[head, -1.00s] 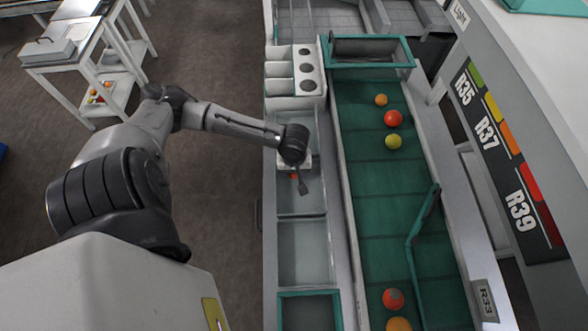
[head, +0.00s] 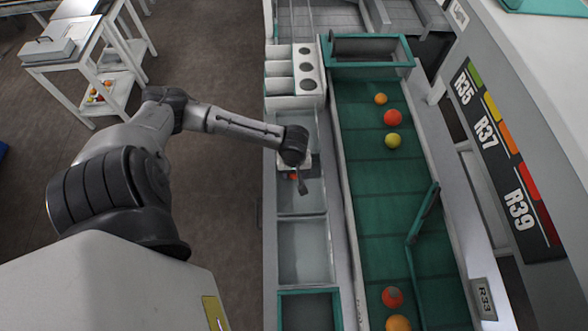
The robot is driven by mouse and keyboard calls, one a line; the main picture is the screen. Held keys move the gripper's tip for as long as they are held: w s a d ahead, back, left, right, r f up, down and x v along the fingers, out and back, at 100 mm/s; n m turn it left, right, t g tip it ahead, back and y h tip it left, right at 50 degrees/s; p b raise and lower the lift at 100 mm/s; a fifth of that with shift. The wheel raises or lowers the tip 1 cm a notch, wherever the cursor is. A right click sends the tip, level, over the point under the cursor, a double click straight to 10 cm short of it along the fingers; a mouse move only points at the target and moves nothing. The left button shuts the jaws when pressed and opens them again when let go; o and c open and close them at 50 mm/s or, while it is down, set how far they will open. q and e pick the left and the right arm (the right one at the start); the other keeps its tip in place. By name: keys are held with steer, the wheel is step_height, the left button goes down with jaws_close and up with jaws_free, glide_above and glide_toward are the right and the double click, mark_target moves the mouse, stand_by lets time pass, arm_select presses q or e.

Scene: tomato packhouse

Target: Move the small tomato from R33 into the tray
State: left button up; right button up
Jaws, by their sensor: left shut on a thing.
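My left gripper (head: 298,184) points down over a grey compartment (head: 312,205) in the row left of the green belt. It is shut on a small red-orange tomato (head: 293,177), which is mostly hidden by the gripper. I cannot tell whether the tomato touches the compartment floor. My right gripper is not in view.
The green belt (head: 375,190) carries several tomatoes, including a red one (head: 393,118) and a yellow one (head: 393,140). A green guide bar (head: 412,265) angles over it. A white holder with round holes (head: 307,68) stands beyond the compartments. An empty compartment (head: 304,250) lies nearer.

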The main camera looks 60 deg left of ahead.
arm_select(q)
steer(key=shift+f, duration=0.15)
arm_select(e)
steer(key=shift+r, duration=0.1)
arm_select(q)
steer(key=o, duration=0.8)
steer(key=shift+c, duration=0.2)
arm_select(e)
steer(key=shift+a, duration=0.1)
arm_select(q)
steer(key=c, duration=0.3)
step_height(320, 180, up, 3)
steer(key=p, duration=0.4)
steer(key=shift+f, duration=0.1)
step_height(320, 180, up, 4)
steer(key=p, duration=0.6)
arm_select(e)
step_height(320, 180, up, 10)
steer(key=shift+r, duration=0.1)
